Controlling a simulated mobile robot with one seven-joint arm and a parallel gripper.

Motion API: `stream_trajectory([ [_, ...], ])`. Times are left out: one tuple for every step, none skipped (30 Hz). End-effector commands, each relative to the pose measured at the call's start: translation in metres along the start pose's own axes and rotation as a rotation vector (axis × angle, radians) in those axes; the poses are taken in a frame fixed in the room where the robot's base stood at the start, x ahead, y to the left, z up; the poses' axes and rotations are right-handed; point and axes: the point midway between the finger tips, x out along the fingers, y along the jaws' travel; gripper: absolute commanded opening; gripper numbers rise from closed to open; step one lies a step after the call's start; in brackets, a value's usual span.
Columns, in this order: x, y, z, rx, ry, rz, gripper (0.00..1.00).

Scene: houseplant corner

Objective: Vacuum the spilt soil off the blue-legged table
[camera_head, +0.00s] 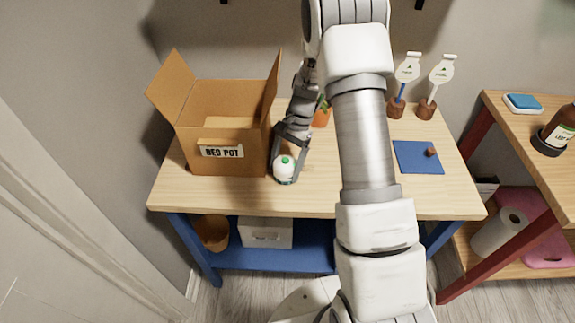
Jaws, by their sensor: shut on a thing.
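The blue-legged table (235,199) has a pale wooden top and a blue lower shelf. My gripper (291,151) is over its front middle, to the right of the cardboard box. I cannot make out spilt soil clearly; my arm hides the middle of the table.
An orange pot (321,117) is behind my gripper. Two label stakes (402,90) (435,92) stand at the back right. A blue mat (412,160) bears a small brown piece. A red-legged table (545,150) is at right.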

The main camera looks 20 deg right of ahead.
Motion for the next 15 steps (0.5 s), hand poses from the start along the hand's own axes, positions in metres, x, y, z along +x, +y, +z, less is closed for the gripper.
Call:
stream_trajectory([
  [-0.002, -0.009, -0.003, -0.004, 0.008, -0.016, 0.23],
  [-0.003, -0.011, -0.004, -0.004, 0.009, -0.017, 0.14],
  [-0.004, -0.013, -0.006, -0.004, 0.009, -0.018, 0.14],
  [-0.004, -0.013, -0.006, -0.005, 0.008, -0.018, 0.14],
  [-0.005, -0.014, -0.007, -0.005, 0.009, -0.019, 0.14],
  [-0.005, -0.014, -0.007, -0.005, 0.009, -0.019, 0.14],
  [-0.005, -0.013, -0.007, -0.005, 0.008, -0.020, 0.14],
  [-0.006, -0.012, -0.008, -0.005, 0.008, -0.020, 0.14],
  [-0.006, -0.011, -0.009, -0.005, 0.008, -0.020, 0.14],
  [-0.007, -0.009, -0.010, -0.004, 0.008, -0.021, 0.14],
  [-0.008, -0.007, -0.011, -0.004, 0.008, -0.020, 0.14],
  [-0.009, -0.003, -0.013, -0.003, 0.008, -0.020, 0.14],
  [-0.010, -0.001, -0.015, -0.002, 0.008, -0.019, 0.14],
  [-0.011, 0.002, -0.016, -0.002, 0.008, -0.018, 0.14],
  [-0.012, 0.005, -0.018, -0.002, 0.008, -0.017, 0.14],
])
